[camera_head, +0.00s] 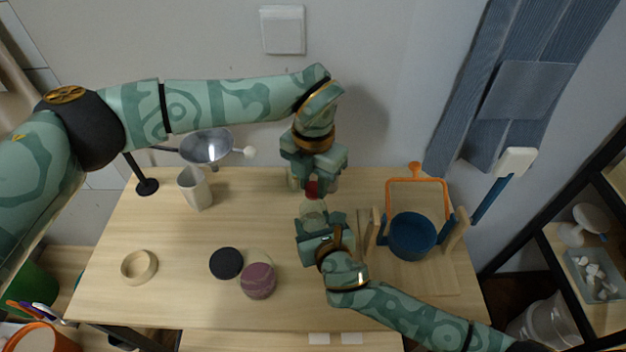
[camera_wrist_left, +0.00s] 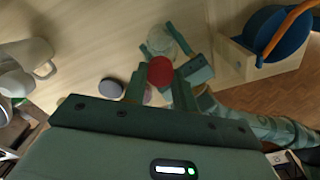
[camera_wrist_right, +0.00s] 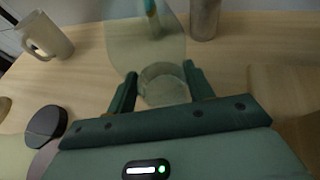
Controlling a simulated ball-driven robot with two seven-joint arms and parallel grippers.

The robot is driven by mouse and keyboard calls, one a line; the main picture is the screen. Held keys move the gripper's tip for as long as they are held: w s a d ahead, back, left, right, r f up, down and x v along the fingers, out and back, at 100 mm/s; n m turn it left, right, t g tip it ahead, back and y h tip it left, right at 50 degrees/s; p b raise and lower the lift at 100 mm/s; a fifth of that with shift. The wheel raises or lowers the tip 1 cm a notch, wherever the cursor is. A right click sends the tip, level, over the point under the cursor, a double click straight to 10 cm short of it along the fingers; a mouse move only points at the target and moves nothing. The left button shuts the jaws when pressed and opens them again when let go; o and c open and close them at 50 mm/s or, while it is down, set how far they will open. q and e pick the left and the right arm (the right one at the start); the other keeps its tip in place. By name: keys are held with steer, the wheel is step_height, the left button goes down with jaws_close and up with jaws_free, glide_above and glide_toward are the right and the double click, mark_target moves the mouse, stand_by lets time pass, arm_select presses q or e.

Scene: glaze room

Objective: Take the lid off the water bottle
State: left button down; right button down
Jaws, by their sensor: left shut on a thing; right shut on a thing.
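The water bottle is clear, with a red lid. My left gripper (camera_head: 312,186) is above the bottle (camera_head: 312,211), shut on the red lid (camera_head: 312,189). In the left wrist view the lid (camera_wrist_left: 160,72) sits between the fingers, and the clear bottle (camera_wrist_left: 159,40) shows beyond it. My right gripper (camera_head: 316,228) comes from the front and is shut on the bottle. In the right wrist view the clear wall (camera_wrist_right: 163,85) lies between its fingers. I cannot tell whether the lid still touches the bottle's mouth.
A blue pot (camera_head: 412,236) with an orange handle stands close on the right. A white mug (camera_head: 195,188) and a metal funnel (camera_head: 207,147) are at the back left. A black disc (camera_head: 226,263), a mauve disc (camera_head: 258,281) and a wooden ring (camera_head: 139,267) lie at the front left.

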arm_select(q)
steer(key=n, duration=0.6)
steer(key=shift+n, duration=0.3)
steer(key=n, duration=0.6)
steer(key=shift+n, duration=0.3)
steer(key=n, duration=1.1)
steer(key=shift+w+n, duration=0.1)
steer(key=shift+n, duration=0.2)
steer(key=shift+r, duration=0.2)
steer(key=shift+r, duration=0.95)
